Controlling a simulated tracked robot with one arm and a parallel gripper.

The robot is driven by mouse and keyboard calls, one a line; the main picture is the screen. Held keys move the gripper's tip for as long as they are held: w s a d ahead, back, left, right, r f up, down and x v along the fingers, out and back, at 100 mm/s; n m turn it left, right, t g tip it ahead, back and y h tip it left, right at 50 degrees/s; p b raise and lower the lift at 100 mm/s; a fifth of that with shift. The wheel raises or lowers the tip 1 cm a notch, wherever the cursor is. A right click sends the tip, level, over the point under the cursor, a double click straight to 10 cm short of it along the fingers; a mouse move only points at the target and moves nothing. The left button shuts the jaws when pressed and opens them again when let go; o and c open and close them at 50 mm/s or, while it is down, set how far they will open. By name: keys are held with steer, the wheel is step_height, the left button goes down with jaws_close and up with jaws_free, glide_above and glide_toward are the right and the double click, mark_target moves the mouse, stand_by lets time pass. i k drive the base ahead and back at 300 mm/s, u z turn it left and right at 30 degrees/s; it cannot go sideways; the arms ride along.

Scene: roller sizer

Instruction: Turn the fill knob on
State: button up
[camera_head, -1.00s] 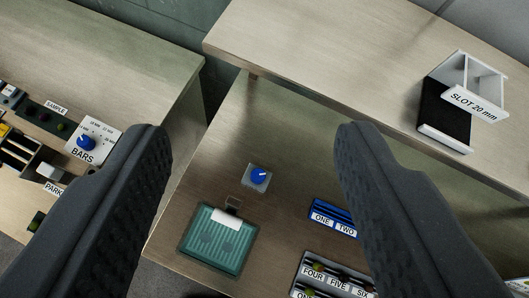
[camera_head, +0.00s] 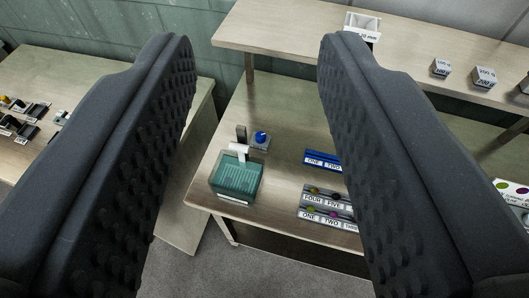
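A blue round knob (camera_head: 261,136) on a small light plate stands on the wooden table, behind a teal ribbed box (camera_head: 236,180) with a white part and a dark upright post at its back. No lettering on the knob is readable, so I cannot confirm it is the fill knob. My gripper (camera_head: 257,42) is open and empty. Its two dark, bumpy fingers frame the picture left and right. The knob appears between them, at a distance and untouched.
Blue ONE/TWO blocks (camera_head: 322,159) and a numbered rack (camera_head: 327,204) lie right of the box, partly behind my right finger. A raised shelf (camera_head: 290,38) at the back holds a white slot holder (camera_head: 363,27) and labelled cubes (camera_head: 440,68). Another table (camera_head: 30,150) is at left.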

mark_target(260, 137)
steer(key=z, duration=0.45)
steer(key=i, duration=0.85)
steer(key=u, duration=0.25)
